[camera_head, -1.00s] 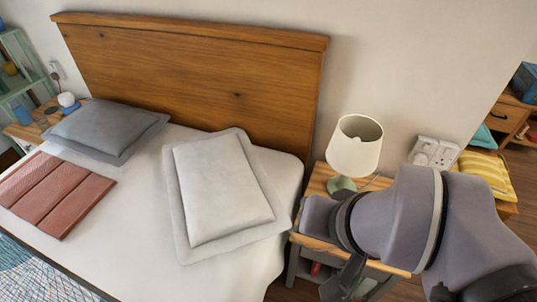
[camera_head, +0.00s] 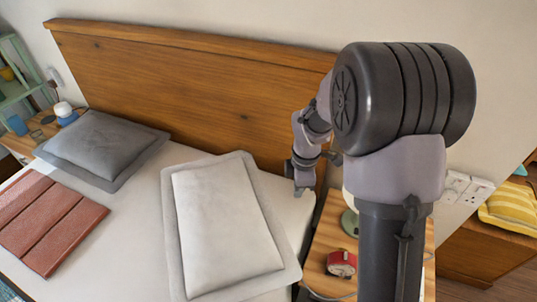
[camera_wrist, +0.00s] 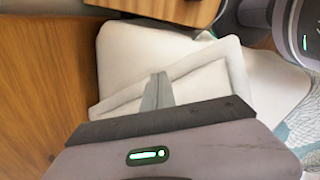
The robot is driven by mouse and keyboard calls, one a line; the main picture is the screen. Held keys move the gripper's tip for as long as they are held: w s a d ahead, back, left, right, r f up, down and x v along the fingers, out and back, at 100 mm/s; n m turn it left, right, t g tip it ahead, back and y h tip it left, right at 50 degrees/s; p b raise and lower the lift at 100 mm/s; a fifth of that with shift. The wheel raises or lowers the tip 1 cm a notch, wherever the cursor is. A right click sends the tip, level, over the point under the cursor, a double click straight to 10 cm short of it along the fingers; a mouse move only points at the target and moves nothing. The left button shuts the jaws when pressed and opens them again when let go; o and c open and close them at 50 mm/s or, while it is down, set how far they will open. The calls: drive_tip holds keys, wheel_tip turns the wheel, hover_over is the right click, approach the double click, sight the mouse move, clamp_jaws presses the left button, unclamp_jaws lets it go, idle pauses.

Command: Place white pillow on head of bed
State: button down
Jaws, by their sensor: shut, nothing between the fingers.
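The white pillow (camera_head: 225,230) lies flat on the bed's white sheet, right of the middle, with its far end near the wooden headboard (camera_head: 185,80). It is turned slightly at an angle to the headboard. It also shows in the wrist view (camera_wrist: 208,82), partly hidden behind my gripper. My gripper (camera_head: 302,190) points down by the bed's far right corner, beside the headboard and right of the pillow. In the wrist view its fingers (camera_wrist: 157,88) are together, with nothing held. It looks apart from the pillow.
A grey pillow (camera_head: 105,145) lies at the left of the bed head. A folded reddish blanket (camera_head: 50,222) lies in front of it. Right of the bed, a nightstand (camera_head: 325,245) holds a red clock (camera_head: 341,263) and a lamp mostly hidden behind my arm.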

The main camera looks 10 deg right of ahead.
sight(279, 225)
drive_tip(key=f+n+b, duration=0.1)
drive_tip(key=f, duration=0.5)
drive_tip(key=d+f+n+b, duration=0.1)
drive_tip(key=f+b, duration=0.1)
drive_tip(key=f, duration=0.4)
drive_tip(key=w+f+n+g+b, duration=0.1)
drive_tip(key=f+n+b, duration=0.1)
drive_tip(key=f, duration=0.4)
drive_tip(key=shift+d+f, duration=0.1)
drive_tip(key=shift+d, duration=0.15)
drive_tip(key=a, duration=0.1)
drive_tip(key=a+b, duration=0.1)
drive_tip(key=a, duration=0.1)
drive_tip(key=shift+s+a, duration=0.2)
drive_tip(key=shift+s, duration=0.05)
drive_tip(key=shift+a, duration=0.25)
drive_tip(key=shift+r, duration=0.2)
drive_tip(key=shift+s+a, duration=0.15)
drive_tip(key=shift+a, duration=0.55)
drive_tip(key=shift+s+a, duration=0.15)
drive_tip(key=shift+a, duration=0.55)
drive_tip(key=shift+d, duration=0.1)
